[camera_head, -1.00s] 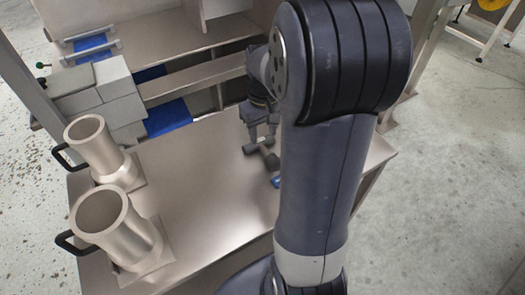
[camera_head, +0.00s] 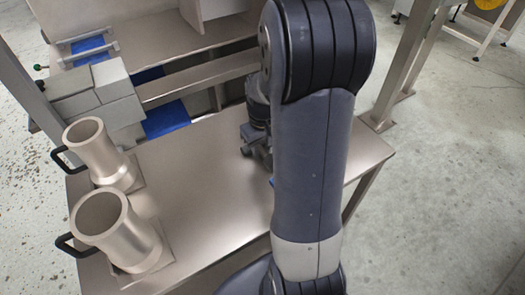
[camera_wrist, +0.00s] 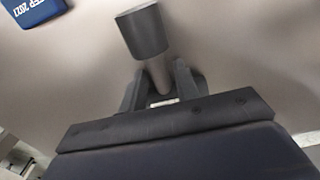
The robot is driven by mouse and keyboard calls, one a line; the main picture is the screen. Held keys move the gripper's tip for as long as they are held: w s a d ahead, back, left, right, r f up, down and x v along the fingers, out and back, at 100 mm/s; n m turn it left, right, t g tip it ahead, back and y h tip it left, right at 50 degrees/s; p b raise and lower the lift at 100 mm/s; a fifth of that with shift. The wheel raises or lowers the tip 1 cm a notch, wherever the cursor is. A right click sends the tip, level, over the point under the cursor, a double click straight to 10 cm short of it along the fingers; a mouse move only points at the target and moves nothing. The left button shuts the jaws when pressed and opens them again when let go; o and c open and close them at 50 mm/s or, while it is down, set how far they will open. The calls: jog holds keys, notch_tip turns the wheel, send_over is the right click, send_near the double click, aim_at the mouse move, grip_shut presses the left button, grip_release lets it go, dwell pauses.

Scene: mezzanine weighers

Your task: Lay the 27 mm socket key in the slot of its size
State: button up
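A dark grey cylindrical head (camera_wrist: 142,31) on a paler shaft (camera_wrist: 158,74) shows in the wrist view, over or on the bare metal table. I take it for the socket key; its size cannot be read. My gripper (camera_wrist: 160,68) has one finger on each side of the shaft, close to it. Whether the fingers press on it cannot be told. In the head view my gripper (camera_head: 264,158) is low over the table, partly hidden by my arm, and the key is not clearly seen there. No slots are visible in either view.
A blue block with white print (camera_wrist: 32,10) lies near the key. Two metal cylinders with black handles (camera_head: 98,155) (camera_head: 118,232) stand at the table's left. Grey blocks (camera_head: 100,92) sit at the back left. The table (camera_head: 200,185) between is clear.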

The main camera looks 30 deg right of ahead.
aim_at(263, 150)
grip_shut()
notch_tip(263, 150, up, 10)
dwell(0.7)
